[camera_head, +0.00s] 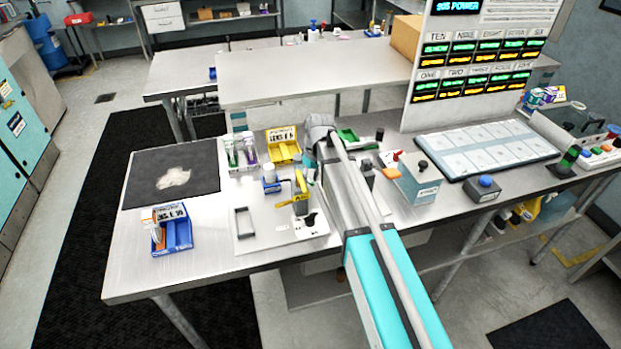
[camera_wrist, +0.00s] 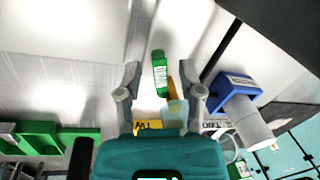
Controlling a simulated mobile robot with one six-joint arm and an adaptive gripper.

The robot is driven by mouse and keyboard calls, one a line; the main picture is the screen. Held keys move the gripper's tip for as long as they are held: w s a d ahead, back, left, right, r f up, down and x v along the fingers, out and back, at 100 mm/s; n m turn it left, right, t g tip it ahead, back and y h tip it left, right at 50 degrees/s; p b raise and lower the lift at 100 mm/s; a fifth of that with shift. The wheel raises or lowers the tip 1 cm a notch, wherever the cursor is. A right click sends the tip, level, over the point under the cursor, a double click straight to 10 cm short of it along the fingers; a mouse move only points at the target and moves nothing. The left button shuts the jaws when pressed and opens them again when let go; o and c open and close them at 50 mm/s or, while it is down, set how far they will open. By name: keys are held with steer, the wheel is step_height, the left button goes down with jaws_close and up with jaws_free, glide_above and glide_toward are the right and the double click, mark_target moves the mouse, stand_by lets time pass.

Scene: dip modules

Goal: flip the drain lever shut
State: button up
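A white plate (camera_head: 246,243) lies near the table's front edge. On it stands a yellow part (camera_head: 301,200) with black lettering, which may be the drain lever; I cannot tell its position. My gripper (camera_wrist: 165,82) is open, with its fingers spread apart. In the wrist view a green labelled bottle (camera_wrist: 160,75) shows beyond the gap between the fingers, and a yellow piece with black letters (camera_wrist: 150,126) shows near the finger bases. I see nothing held. In the head view my arm hides most of the gripper and the area behind it.
A blue bin (camera_head: 178,240) and a dark mat (camera_head: 140,185) are on the left. A yellow bin (camera_head: 284,150) stands behind the plate. A grey box (camera_head: 418,182) and a panel of white cells (camera_head: 485,148) are on the right.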

steer(key=shift+w, duration=0.15)
stand_by(0.5)
steer(key=shift+w+d+n, duration=0.1)
steer(key=shift+w+n, duration=0.05)
steer(key=shift+n, duration=0.45)
step_height(320, 180, up, 14)
steer(key=w+d+p, duration=0.1)
steer(key=d+p, duration=0.1)
steer(key=p, duration=1.2)
steer(key=s+d+f+m+b, duration=0.3)
steer(key=s+d+m, duration=0.1)
steer(key=s+d, duration=0.5)
steer(key=s+d+f+m+t+h+b, duration=0.1)
steer(key=s+d+f+m+b, duration=0.2)
steer(key=s+d, duration=0.7)
steer(key=shift+s+d+f+m+b, duration=0.15)
steer(key=shift+s+f+m+b, duration=0.25)
steer(key=shift+s+m, duration=0.7)
steer(key=shift+s+f, duration=0.1)
steer(key=shift+o, duration=0.2)
stand_by(1.2)
